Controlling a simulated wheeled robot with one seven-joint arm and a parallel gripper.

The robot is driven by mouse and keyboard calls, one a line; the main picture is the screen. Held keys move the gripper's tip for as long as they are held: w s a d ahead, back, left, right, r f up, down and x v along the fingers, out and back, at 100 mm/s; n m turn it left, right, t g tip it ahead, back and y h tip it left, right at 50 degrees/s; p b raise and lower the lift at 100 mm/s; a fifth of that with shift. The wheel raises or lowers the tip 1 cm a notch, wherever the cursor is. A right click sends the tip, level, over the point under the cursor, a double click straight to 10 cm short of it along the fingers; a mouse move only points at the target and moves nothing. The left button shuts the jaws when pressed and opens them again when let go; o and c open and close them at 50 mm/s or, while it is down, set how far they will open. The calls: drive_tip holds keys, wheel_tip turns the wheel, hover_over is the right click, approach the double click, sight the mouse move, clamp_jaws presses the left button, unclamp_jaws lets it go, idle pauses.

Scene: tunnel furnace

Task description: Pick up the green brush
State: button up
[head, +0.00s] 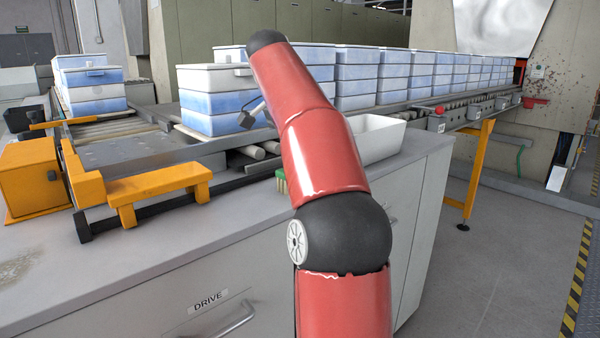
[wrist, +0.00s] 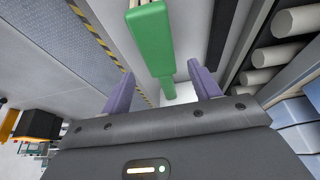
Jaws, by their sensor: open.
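The green brush (wrist: 150,40) shows at the top middle of the wrist view, with a wide block and a narrower green part running down toward the jaws. In the head view only a small green piece of it (head: 281,181) shows on the counter, with my red arm hiding what lies to its right. My gripper (wrist: 163,88) is open in the wrist view, with a purple finger on each side. The brush's narrow end appears between the fingers in the picture, and I see no finger closed on it. I cannot tell the height gap.
A white bin (head: 376,136) stands on the grey counter (head: 150,262) right of my arm. Behind run conveyor rollers (head: 115,130) with stacked blue and white boxes (head: 210,100). A yellow bracket (head: 160,187) sits at the left. The counter's front left is clear.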

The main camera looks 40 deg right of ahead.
drive_tip(key=x, duration=0.5)
drive_tip(key=shift+f, duration=0.1)
drive_tip(key=shift+w, duration=0.1)
drive_tip(key=shift+c, duration=0.3)
drive_tip(key=c, duration=1.1)
drive_tip(key=shift+o, duration=0.2)
drive_tip(key=shift+a, duration=0.1)
drive_tip(key=shift+a+r, duration=0.4)
drive_tip(key=shift+r, duration=0.1)
wheel_tip(320, 180, up, 6)
drive_tip(key=shift+d+f, duration=0.1)
drive_tip(key=shift+a, duration=0.35)
drive_tip(key=s+a+b, duration=0.1)
drive_tip(key=a, duration=1.7)
drive_tip(key=shift+s+a, duration=0.25)
drive_tip(key=shift+s, duration=0.05)
